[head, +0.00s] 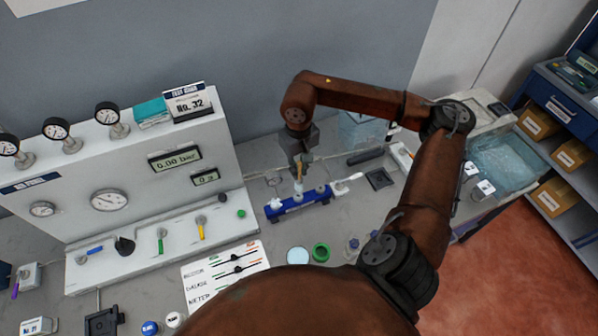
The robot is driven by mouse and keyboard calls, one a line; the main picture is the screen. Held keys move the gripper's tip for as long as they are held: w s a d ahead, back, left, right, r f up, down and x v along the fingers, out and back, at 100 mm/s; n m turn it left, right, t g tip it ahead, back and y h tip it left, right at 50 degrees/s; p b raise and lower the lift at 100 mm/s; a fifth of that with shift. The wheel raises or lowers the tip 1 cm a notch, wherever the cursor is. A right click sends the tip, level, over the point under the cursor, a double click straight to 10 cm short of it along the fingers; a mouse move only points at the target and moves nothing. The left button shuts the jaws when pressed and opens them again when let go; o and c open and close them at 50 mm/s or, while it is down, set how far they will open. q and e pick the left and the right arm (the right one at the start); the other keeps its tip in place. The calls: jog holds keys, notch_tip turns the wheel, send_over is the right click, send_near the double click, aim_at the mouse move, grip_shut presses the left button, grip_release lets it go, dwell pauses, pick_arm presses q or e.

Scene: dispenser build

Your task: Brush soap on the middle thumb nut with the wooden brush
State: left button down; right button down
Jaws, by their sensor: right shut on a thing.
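A blue block-like assembly (296,208) lies on the grey bench with pale round fittings along its top and a white nozzle-like piece (345,185) at its right end. My right gripper (300,165) points down above the middle of the assembly. It is shut on the wooden brush (300,172), held upright. The brush's pale lower end is at or just above the middle fitting, which I take for the middle thumb nut (298,197); I cannot tell whether they touch. The picture is too small to show any soap on it. My left gripper is not in view.
A white test panel (130,190) with gauges and coloured levers stands at left. A printed card (225,275), a pale blue disc (298,256) and a green ring (320,252) lie in front. A clear box (362,130) stands behind. A water-filled basin (505,158) is at right.

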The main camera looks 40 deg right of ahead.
aim_at(299, 181)
dwell(0.5)
jog(key=shift+w+d+f+b, duration=0.1)
jog(key=shift+w+f+b, duration=0.05)
jog(key=shift+f+b, duration=1.05)
jog(key=shift+w+f+b, duration=0.15)
jog(key=shift+f+b, duration=0.85)
jog(key=shift+f, duration=0.3)
jog(key=shift+f+b, duration=0.55)
jog(key=shift+b, duration=0.2)
jog(key=shift+w, duration=0.35)
jog(key=shift+s, duration=0.2)
jog(key=shift+s+b, duration=0.35)
jog(key=shift+s, duration=0.1)
